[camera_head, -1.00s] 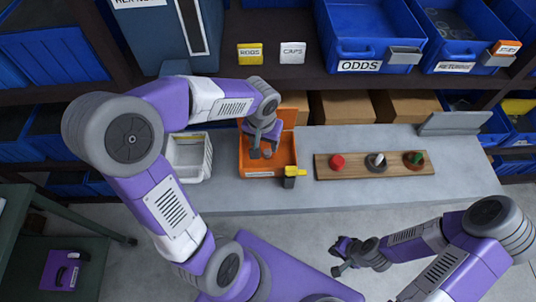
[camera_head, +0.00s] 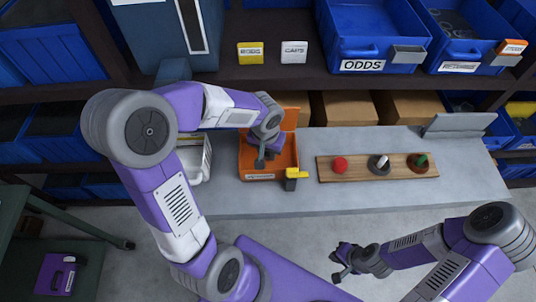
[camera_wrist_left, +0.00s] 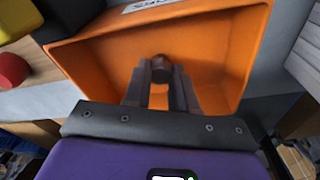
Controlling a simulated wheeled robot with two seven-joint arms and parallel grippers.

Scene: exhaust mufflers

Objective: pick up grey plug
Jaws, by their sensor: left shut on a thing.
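My left gripper (camera_head: 259,163) reaches down into the orange bin (camera_head: 294,158) on the grey bench. In the left wrist view, the left gripper (camera_wrist_left: 161,82) is shut on a dark grey plug (camera_wrist_left: 162,68), whose round end shows between the fingertips. The orange bin (camera_wrist_left: 100,58) surrounds the fingers in that view. The plug is not clearly visible in the head view, where the gripper hides it. My right gripper (camera_head: 341,262) hangs in front of the bench, away from the bin; its fingers are too small to judge.
A wooden board (camera_head: 358,166) with red, pale and green pegs lies right of the bin. A black and yellow object (camera_head: 293,177) stands at the bin's front right corner. A white bin (camera_head: 199,167) is left of it. Shelves with blue bins stand behind.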

